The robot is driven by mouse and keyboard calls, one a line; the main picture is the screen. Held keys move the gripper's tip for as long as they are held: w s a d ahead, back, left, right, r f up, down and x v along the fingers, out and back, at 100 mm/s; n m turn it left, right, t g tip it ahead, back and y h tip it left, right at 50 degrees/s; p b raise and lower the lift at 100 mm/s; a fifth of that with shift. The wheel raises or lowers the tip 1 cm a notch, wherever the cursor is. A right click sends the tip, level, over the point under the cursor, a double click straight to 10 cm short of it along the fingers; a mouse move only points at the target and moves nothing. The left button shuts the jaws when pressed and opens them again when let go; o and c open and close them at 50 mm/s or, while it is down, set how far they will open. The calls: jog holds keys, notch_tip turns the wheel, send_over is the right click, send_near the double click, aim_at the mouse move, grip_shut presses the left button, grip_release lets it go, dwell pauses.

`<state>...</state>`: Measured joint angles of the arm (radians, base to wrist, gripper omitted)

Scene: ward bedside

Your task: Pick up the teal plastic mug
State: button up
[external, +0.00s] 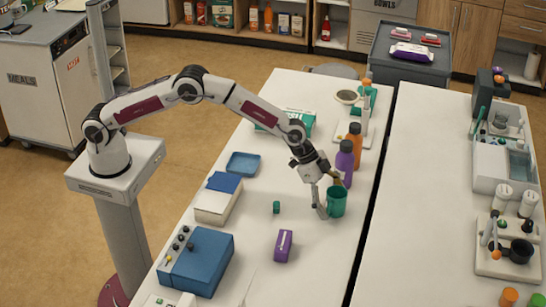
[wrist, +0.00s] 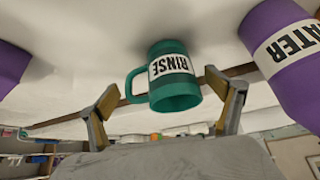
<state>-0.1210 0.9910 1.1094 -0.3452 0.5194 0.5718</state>
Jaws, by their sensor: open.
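The teal plastic mug (external: 337,203) stands upright on the white table in the external view. In the wrist view the mug (wrist: 172,78) appears upside down between my fingers, with a white label reading RINSE and its handle at the left. My gripper (external: 328,196) is low over the table, right at the mug. In the wrist view my gripper (wrist: 166,104) is open, with one finger on each side of the mug and visible gaps between. Whether either finger touches the mug cannot be told.
A purple bottle (external: 344,162) stands close behind the mug; a purple bottle labelled WATER (wrist: 285,55) shows at the right of the wrist view. An orange bottle (external: 353,146) is farther back. A purple box (external: 283,246) and small green object (external: 276,207) lie to the left.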

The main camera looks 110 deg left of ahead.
jog(key=shift+w+f, duration=0.2)
jog(key=shift+f, duration=0.1)
dwell(0.4)
jog(key=c, duration=1.2)
